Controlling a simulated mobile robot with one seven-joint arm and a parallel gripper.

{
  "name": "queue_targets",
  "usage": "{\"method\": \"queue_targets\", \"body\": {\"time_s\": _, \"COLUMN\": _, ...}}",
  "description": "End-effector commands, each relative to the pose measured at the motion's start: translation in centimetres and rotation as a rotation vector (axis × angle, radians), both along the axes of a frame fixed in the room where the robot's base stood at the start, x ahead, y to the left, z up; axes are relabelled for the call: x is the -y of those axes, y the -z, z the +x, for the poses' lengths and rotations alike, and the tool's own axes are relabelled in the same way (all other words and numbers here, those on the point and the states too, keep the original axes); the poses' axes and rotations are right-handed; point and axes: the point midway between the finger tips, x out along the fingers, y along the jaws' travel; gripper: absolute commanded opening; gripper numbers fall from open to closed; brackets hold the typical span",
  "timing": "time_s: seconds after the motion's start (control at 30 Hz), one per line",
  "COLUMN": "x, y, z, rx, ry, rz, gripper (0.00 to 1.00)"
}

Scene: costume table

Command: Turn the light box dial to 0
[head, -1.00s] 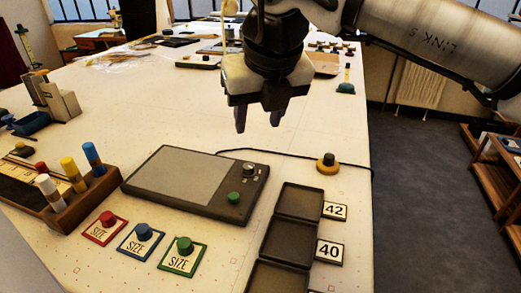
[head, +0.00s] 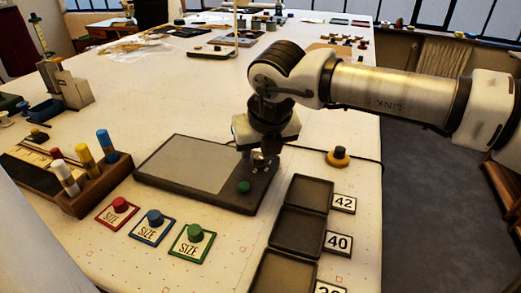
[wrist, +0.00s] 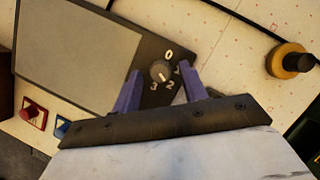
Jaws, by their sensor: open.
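The light box (head: 190,165) is a dark flat unit with a grey panel, lying on the white table. Its dial (wrist: 161,71) is a small dark round knob with a light mark, ringed by white numbers 0, 2, 3 and a partly hidden one. The mark appears to point toward the 2. My gripper (wrist: 160,73) is open, its two purple fingers on either side of the dial with gaps between. In the head view my gripper (head: 256,158) is over the box's right end and mostly hides the dial. Whether the fingers touch the box is unclear.
A green button (head: 243,187) is on the box near my gripper. A yellow-based black knob (head: 338,157) stands to the right, and dark trays (head: 297,222) lie in front. Red, blue and green SIZE buttons (head: 155,217) sit at front left.

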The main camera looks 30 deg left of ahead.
Motion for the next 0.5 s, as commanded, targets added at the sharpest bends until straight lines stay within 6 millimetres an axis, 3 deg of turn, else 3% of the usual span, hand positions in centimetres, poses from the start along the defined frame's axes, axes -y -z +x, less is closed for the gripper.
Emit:
{"method": "queue_targets", "body": {"time_s": 0.17, "x": 0.00, "y": -0.01, "z": -0.01, "rx": 0.000, "ry": 0.000, "rz": 0.000, "gripper": 0.43}}
{"method": "queue_targets", "body": {"time_s": 0.5, "x": 0.00, "y": -0.03, "z": -0.01, "rx": 0.000, "ry": 0.000, "rz": 0.000, "gripper": 0.00}}
